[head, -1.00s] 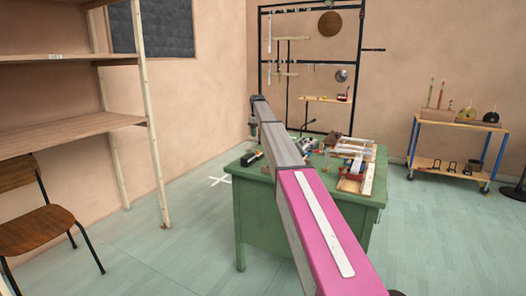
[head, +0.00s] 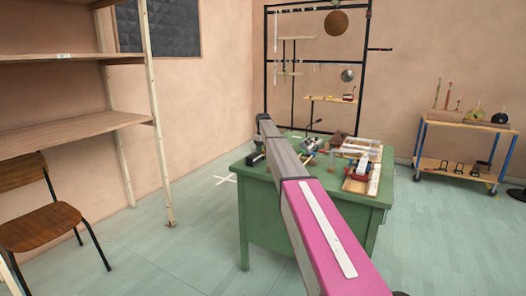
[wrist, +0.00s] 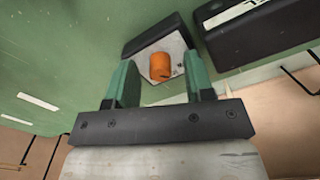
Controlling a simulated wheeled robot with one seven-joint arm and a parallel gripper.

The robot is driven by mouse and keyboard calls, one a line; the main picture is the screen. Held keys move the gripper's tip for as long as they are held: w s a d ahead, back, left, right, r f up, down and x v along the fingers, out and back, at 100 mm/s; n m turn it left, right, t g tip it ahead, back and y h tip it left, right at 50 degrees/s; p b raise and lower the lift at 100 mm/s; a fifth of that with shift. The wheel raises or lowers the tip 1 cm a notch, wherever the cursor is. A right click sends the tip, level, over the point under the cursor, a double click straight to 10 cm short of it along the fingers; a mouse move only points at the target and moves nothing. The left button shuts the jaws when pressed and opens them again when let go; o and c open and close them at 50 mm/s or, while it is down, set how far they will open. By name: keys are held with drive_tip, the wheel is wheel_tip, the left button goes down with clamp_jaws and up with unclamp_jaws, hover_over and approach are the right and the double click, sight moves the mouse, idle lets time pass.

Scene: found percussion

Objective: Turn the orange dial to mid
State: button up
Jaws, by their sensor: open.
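The orange dial (wrist: 160,66) is a small upright cylinder on a pale plate set in a black box (wrist: 152,42). A small dark mark shows low on its side in the wrist view. My gripper (wrist: 158,74) is open, its two green fingers apart, one on each side of the dial in the picture. I see gaps between fingers and dial; the height between them is hard to judge. In the head view my gripper (head: 259,146) is over the left end of the green table (head: 262,215). The dial cannot be made out there.
In the wrist view a second black box (wrist: 250,30) with a white label stands close right of the dial's box. Other instruments and a wooden board (head: 361,186) lie on the table's right part. A wooden shelf (head: 75,128) and chair (head: 40,222) stand at the left.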

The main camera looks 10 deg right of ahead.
clamp_jaws()
drive_tip(key=shift+m, duration=0.4)
drive_tip(key=m, duration=0.3)
drive_tip(key=shift+m, duration=2.5)
unclamp_jaws()
drive_tip(key=shift+r, duration=0.1)
